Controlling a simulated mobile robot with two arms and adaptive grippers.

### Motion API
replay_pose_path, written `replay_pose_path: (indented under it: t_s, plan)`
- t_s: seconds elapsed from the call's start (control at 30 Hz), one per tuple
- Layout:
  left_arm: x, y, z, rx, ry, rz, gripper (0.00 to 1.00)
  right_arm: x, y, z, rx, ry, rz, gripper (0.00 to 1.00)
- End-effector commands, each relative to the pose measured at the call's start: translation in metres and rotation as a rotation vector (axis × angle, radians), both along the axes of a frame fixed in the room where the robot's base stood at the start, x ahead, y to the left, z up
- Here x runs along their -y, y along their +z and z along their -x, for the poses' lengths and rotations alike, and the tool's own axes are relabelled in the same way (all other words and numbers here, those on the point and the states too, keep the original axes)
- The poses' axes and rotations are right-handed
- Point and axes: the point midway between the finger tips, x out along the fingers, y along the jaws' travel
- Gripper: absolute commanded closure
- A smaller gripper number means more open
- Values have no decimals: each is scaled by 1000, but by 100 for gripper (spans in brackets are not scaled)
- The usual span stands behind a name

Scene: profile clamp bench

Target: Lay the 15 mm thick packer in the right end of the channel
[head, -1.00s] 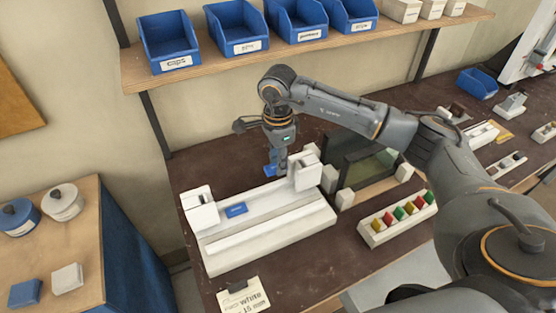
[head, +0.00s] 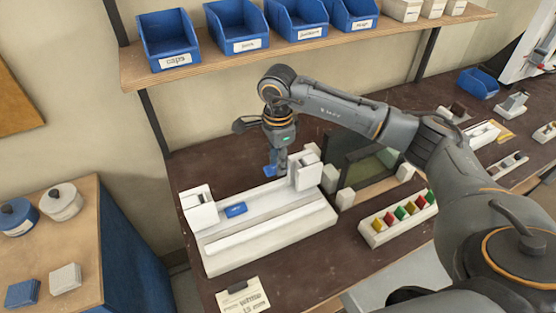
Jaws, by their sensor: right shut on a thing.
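The long white fixture with the channel (head: 270,202) lies on the dark bench, with a white block (head: 199,209) at its left end and another (head: 304,172) at its right end. A blue packer (head: 235,209) lies in the channel near the left end. My right gripper (head: 273,166) is above the rear edge of the channel, just left of the right end block. It is shut on a small blue piece (head: 269,171), partly hidden by the fingers. My left gripper is not in view.
A side table at left holds a blue block (head: 22,293), a white block (head: 65,277) and two round pots. A rack of coloured pieces (head: 397,219) and a dark framed panel (head: 368,165) stand right of the fixture. Blue bins line the shelf (head: 300,46) above.

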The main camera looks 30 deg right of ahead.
Motion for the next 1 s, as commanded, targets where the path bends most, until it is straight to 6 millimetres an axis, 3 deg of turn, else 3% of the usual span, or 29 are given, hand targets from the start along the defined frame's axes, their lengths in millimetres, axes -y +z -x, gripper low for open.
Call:
replay_pose_path:
  t_s: [1.0]
  plan:
    - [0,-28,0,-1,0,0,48,0,-32,0,-1,-1,0,89]
